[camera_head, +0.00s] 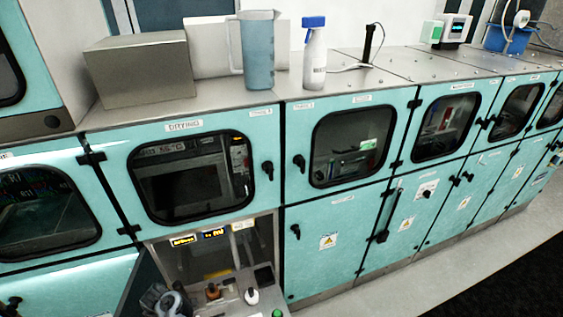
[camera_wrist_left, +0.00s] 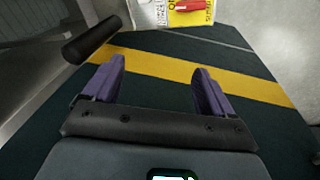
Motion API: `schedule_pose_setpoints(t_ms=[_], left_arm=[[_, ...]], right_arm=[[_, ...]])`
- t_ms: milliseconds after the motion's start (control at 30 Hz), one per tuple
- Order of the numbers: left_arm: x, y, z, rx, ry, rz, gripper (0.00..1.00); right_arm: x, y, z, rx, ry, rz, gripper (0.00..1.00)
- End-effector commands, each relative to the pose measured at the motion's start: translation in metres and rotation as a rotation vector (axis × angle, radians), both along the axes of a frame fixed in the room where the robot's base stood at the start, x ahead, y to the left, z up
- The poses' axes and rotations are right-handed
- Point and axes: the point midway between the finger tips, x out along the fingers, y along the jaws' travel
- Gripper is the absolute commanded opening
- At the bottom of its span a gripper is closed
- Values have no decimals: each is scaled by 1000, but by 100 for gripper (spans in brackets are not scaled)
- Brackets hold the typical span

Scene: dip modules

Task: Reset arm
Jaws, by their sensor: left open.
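In the left wrist view my left gripper (camera_wrist_left: 156,82) has its two purple fingers spread wide apart, with nothing between them. Beyond the fingers lies a dark green surface (camera_wrist_left: 180,47) crossed by a yellow stripe (camera_wrist_left: 225,82). A black cylindrical bar (camera_wrist_left: 92,40) lies beyond the left finger, apart from it as far as I can tell. In the head view a dark, rounded shape (camera_head: 163,300) shows at the bottom edge; I cannot tell whether it is part of my arm. My right gripper is in neither view.
A row of teal cabinets (camera_head: 330,245) with dark windows runs across the head view. On top stand a metal box (camera_head: 140,70), a blue-grey jug (camera_head: 258,50) and a blue-capped bottle (camera_head: 314,55). Below, an open bay (camera_head: 215,260) holds small bottles (camera_head: 251,296). Floor (camera_head: 440,268) is clear at right.

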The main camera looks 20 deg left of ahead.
Motion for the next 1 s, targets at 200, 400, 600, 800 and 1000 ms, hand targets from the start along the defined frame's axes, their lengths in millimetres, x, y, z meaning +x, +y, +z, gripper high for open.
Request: schedule_pose_setpoints(t_ms=[200, 400, 600, 800, 1000], left_arm=[[3, -31, 113, 229, 0, -723, 85], [-27, -150, 185, 317, 41, -1436, 85], [-77, -239, 231, 336, 44, -1884, 85], [-110, -280, 257, 339, 31, -2100, 85], [-119, -290, 263, 341, 26, -2157, 85]], right_arm=[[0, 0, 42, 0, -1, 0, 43], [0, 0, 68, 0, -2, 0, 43], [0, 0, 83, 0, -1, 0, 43], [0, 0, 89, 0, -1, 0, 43], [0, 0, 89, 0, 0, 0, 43]])
